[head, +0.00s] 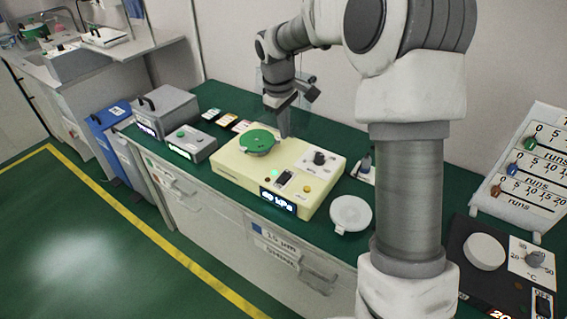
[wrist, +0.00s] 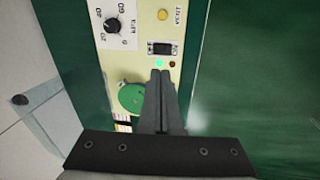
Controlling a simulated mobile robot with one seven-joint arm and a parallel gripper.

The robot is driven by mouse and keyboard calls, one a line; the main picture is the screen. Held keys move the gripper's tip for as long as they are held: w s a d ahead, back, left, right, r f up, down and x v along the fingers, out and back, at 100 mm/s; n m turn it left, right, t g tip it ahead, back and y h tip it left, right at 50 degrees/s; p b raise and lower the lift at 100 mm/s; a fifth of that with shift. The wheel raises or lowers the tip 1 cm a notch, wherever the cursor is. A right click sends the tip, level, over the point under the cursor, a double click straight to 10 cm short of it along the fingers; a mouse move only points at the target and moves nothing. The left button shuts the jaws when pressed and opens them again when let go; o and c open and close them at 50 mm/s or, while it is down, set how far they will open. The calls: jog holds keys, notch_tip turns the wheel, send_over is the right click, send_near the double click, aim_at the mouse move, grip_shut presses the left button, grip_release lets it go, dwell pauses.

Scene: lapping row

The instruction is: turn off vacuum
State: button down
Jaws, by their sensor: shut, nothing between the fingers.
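The vacuum unit (head: 235,172) is a cream box on the green bench top, with a green disc (head: 259,142), a black kPa knob (head: 319,158), a dark rocker switch (head: 284,179), a yellow button (head: 307,189) and a lit display (head: 278,201). A green light (head: 274,172) glows on it. In the wrist view the rocker switch (wrist: 161,48) lies just beyond my fingertips, beside the lit green light (wrist: 159,63) and a dark red one. My gripper (head: 285,134) is shut and empty, pointing down over the unit; it also shows in the wrist view (wrist: 160,74). I cannot tell whether it touches anything.
Grey boxes (head: 190,144) stand left of the unit. Floor in front is clear.

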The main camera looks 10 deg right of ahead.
send_over(287, 175)
jog(key=s+a, duration=0.1)
jog(key=a, duration=0.1)
jog(key=shift+n, duration=0.4)
notch_tip(287, 175, down, 4)
jog(key=shift+s+d+f, duration=0.15)
jog(key=f, duration=0.4)
jog(key=w+d+f, duration=0.1)
jog(key=f, duration=0.9)
jog(key=shift+w+d+b, duration=0.15)
jog(key=shift+b, duration=0.2)
jog(key=shift+f+b, duration=0.3)
jog(key=shift+r, duration=0.15)
